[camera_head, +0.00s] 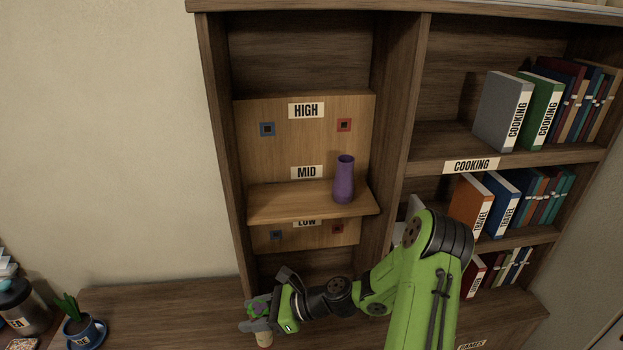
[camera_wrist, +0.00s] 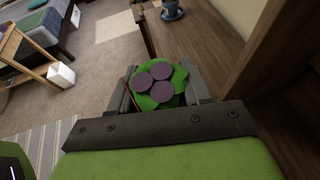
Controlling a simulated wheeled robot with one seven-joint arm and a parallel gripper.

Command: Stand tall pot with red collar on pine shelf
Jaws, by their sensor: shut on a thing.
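My gripper (camera_head: 258,325) is shut on a potted plant at the lower middle of the head view. The plant's green top with purple round flowers (camera_wrist: 158,85) shows between the fingers in the wrist view. The pale tan lower part of its pot (camera_head: 264,340) shows below the fingers. The fingers hide the pot's middle, so I cannot see a red collar. The light pine shelf (camera_head: 280,205) is above and beyond my gripper, below the MID label. A purple vase (camera_head: 344,182) stands upright on its right side.
The pine back panel (camera_head: 270,150) carries HIGH, MID and LOW labels and blue and red square marks. Bookcase sides flank the shelf. Books (camera_head: 503,110) fill the right bays. A blue cup with a plant (camera_head: 84,333) stands lower left. The shelf's left part is free.

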